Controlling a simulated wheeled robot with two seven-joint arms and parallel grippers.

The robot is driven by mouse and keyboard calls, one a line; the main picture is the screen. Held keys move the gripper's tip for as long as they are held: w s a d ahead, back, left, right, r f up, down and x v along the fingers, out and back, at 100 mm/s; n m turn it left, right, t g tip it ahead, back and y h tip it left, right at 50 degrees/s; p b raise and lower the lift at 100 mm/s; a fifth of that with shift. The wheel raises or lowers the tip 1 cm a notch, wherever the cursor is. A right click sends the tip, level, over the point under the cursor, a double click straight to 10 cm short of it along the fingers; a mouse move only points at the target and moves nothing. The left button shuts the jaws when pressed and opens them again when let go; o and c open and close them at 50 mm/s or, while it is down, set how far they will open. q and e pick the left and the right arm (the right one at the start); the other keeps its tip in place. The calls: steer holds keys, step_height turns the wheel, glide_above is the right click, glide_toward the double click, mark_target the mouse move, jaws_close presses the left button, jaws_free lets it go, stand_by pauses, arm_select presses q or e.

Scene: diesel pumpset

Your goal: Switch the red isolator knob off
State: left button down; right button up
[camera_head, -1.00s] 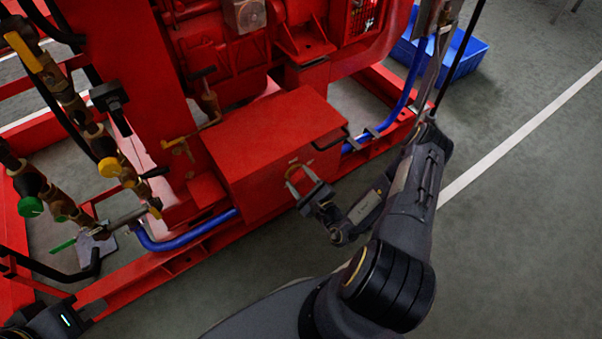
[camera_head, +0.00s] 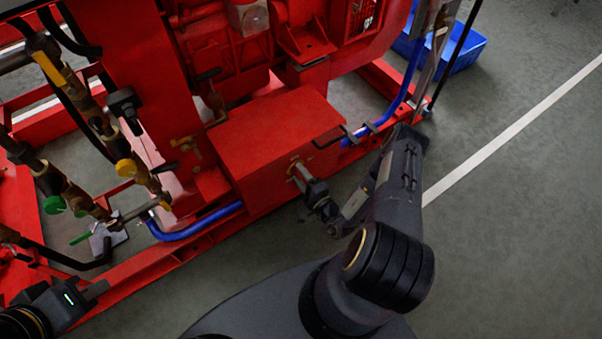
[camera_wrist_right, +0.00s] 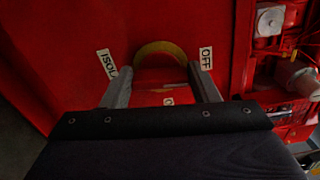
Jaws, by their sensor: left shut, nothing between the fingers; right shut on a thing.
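The red isolator knob (camera_wrist_right: 160,78) is on the front face of the red box (camera_head: 270,140), with a yellow ring (camera_wrist_right: 160,48) around it. My right gripper (camera_head: 298,172) reaches the box face from the right and is shut on the knob. In the right wrist view its two grey fingers (camera_wrist_right: 162,86) stand on either side of the knob. An "OFF" label (camera_wrist_right: 206,60) is beside the right finger and a partly hidden "ISOL" label (camera_wrist_right: 107,63) beside the left. My left gripper (camera_head: 95,290) is shut and empty at the lower left, away from the box.
Brass pipes and valves with yellow and green handles (camera_head: 55,205) stand at the left. A blue hose (camera_head: 195,224) runs along the red base frame. A blue crate (camera_head: 455,55) sits on the floor behind my right arm.

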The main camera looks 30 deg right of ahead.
steer(key=shift+f+n, duration=0.1)
steer(key=shift+n, duration=0.5)
steer(key=o, duration=1)
steer(key=s, duration=0.2)
steer(key=s+p, duration=0.1)
steer(key=s, duration=0.4)
steer(key=shift+s+d+p, duration=0.35)
steer(key=shift+s+p, duration=0.05)
